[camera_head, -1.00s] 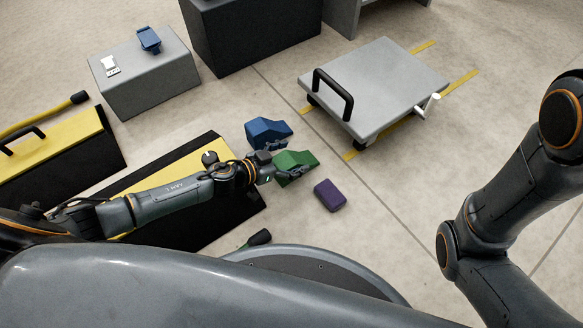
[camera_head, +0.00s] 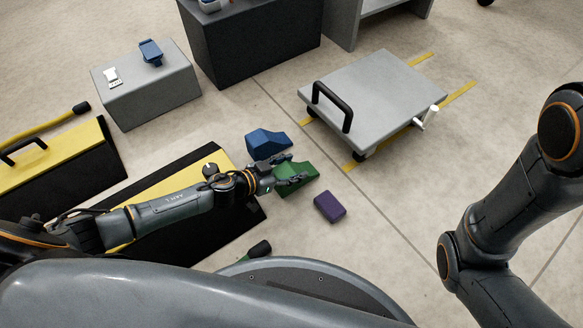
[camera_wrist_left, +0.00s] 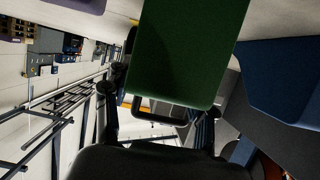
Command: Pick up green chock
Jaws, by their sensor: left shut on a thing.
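The green chock (camera_head: 298,178) is a wedge-shaped block near the middle of the head view. My left gripper (camera_head: 290,176) is shut on it, with the fingers along its left side. In the left wrist view the green chock (camera_wrist_left: 188,50) fills the upper middle, between the fingers of my left gripper (camera_wrist_left: 160,112). Whether the chock touches the floor is hard to tell. My right arm shows at the right edge of the head view, but its gripper is out of the frame.
A blue chock (camera_head: 268,143) lies just behind the green one; it also shows in the left wrist view (camera_wrist_left: 280,85). A purple block (camera_head: 330,206) lies in front. A grey cart (camera_head: 375,92) with a black handle stands behind right. Yellow-black ramps (camera_head: 65,165) lie left.

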